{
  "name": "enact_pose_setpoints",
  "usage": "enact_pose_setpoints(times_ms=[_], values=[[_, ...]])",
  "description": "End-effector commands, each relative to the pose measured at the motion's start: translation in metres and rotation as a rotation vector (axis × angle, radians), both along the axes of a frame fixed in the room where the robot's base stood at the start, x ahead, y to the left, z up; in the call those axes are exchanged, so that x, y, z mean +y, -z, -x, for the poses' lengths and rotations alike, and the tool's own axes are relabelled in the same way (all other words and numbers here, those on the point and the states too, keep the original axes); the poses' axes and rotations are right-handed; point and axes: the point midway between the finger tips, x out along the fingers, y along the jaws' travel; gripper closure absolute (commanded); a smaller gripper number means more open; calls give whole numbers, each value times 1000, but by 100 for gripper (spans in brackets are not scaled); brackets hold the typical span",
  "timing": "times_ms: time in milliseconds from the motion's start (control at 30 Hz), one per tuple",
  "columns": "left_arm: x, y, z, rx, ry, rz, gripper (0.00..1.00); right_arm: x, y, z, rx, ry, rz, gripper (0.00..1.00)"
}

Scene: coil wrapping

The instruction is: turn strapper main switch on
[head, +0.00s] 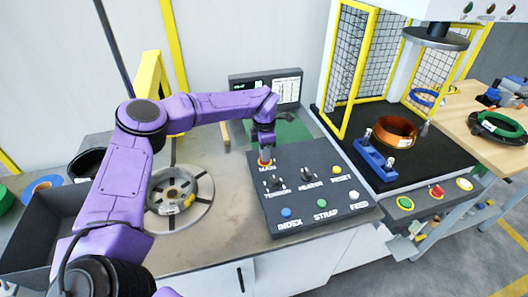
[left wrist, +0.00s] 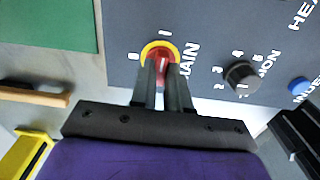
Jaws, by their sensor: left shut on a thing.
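The strapper's dark control panel (head: 312,187) lies on the bench in the middle of the head view. Its main switch is a red knob with a yellow ring (left wrist: 149,49), marked 0 and I, beside the word MAIN. My left gripper (head: 266,154) reaches down onto the switch at the panel's upper left corner. In the left wrist view the two fingers (left wrist: 163,88) are shut on the red knob (left wrist: 160,60), one on each side. The fingers partly hide the knob, so I cannot tell exactly which mark it points to.
On the panel, the TENSION dial (head: 274,182), HEATER switch (head: 307,174) and yellow RESET button (head: 337,169) sit close by. INDEX, STRAP and FEED buttons line the front. A round metal turntable (head: 198,211) is left of the panel.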

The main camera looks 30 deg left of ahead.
Motion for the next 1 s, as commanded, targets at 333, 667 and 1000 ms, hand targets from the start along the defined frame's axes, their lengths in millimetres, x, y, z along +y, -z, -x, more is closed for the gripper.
enact_pose_setpoints(times_ms=[333, 667, 1000], values=[[-1, 3, 2, 6, 2, 1, 58, 0, 1, 0, 0, 0, 0, 29], [-1, -36, -1, -1, 3, 1, 58, 0, 14, 0, 0, 0, 0, 29], [-2, -98, -1, 7, 3, 0, 58, 0, 23, 0, 0, 0, 0, 29]])
